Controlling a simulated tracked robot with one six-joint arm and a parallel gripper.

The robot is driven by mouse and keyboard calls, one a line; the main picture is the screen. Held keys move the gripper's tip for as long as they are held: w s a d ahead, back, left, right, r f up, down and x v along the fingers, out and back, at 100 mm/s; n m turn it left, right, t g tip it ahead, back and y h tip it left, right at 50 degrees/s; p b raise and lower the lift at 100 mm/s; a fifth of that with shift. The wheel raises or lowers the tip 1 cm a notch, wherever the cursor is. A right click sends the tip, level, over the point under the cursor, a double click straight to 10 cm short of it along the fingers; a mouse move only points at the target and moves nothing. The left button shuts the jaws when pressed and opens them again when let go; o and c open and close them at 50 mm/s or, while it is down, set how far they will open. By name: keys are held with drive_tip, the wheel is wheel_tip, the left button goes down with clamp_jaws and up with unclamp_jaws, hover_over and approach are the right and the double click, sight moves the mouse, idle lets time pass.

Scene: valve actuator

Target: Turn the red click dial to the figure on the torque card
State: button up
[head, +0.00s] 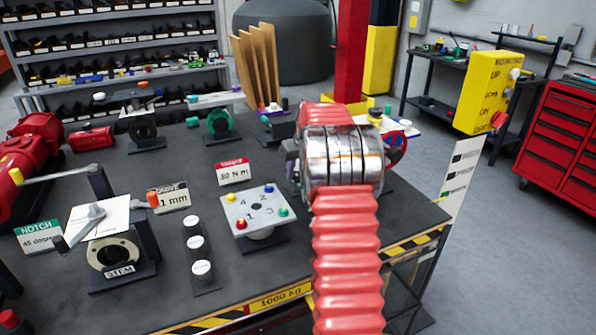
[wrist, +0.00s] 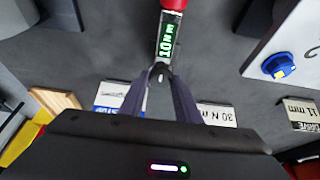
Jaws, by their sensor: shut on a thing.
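The torque card (head: 235,172) has a red top and reads 30 N m; it also shows in the wrist view (wrist: 218,113). My gripper (wrist: 160,72) is shut on the near end of a slim tool (wrist: 169,40) with a lit green panel. In the head view my arm hides the gripper and tool.
A white plate (head: 240,212) with coloured knobs stands left of my arm, its blue knob near the right edge of the wrist view. Several black posts with white caps (head: 196,243), a stem fixture (head: 118,255) and an 11 mm card (wrist: 303,115) are also on the bench.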

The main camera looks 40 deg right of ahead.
drive_tip(key=c, duration=0.4)
drive_tip(key=shift+m, duration=0.3)
drive_tip(key=shift+a+m+h, duration=0.1)
drive_tip(key=shift+m+h, duration=0.5)
drive_tip(key=shift+m, duration=0.7)
drive_tip(key=o, duration=1.1)
drive_tip(key=shift+c, duration=0.2)
drive_tip(key=v, duration=1.3)
drive_tip(key=shift+r, duration=0.4)
